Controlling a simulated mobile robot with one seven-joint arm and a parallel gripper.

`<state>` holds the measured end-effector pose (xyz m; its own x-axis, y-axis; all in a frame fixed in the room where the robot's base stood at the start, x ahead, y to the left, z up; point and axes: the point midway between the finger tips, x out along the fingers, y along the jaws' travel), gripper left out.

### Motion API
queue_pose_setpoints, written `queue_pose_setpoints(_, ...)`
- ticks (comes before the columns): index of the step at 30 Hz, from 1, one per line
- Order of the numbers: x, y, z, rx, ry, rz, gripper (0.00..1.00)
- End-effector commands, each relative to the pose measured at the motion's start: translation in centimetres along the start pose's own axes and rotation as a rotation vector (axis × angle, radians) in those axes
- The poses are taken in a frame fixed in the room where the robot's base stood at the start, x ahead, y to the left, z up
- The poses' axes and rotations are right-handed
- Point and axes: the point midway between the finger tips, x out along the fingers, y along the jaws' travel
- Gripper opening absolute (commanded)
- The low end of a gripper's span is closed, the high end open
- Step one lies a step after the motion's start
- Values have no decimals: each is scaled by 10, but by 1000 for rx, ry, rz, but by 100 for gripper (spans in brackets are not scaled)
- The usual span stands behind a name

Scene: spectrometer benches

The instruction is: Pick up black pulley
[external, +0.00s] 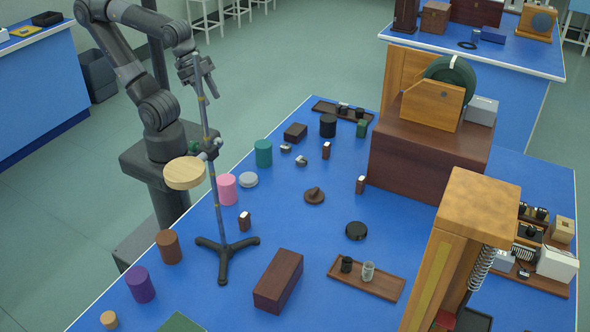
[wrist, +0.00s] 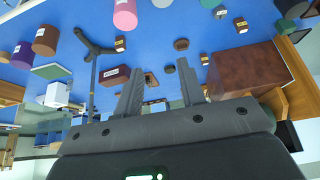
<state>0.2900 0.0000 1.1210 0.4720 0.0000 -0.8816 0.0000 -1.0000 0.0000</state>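A small round black piece, which looks like the black pulley (external: 356,231), lies flat on the blue bench top in the external view, right of the middle. A small dark round piece (wrist: 181,44) shows beyond my fingers in the wrist view; I cannot tell whether it is the same one. My gripper (external: 203,78) is raised high at the upper left, well away from the black pulley and behind the top of a stand rod. In the wrist view my gripper (wrist: 158,76) has its two fingers apart with nothing held between them.
A tall tripod stand (external: 223,250) with a wooden disc (external: 185,173) rises close to my arm. A brown box (external: 278,281), a wooden tray (external: 385,285) and a brown knobbed piece (external: 314,196) lie around the pulley. A tall wooden frame (external: 480,205) stands at the right.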

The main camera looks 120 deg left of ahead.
Motion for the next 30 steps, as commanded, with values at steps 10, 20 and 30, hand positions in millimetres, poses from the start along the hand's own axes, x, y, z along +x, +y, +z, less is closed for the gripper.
queue_pose_setpoints(10, 0, 0, 0, 0, 0, 0, 43)
queue_pose_setpoints(20, 0, 0, 0, 0, 0, 0, 70)
queue_pose_setpoints(30, 0, 0, 0, 0, 0, 0, 85)
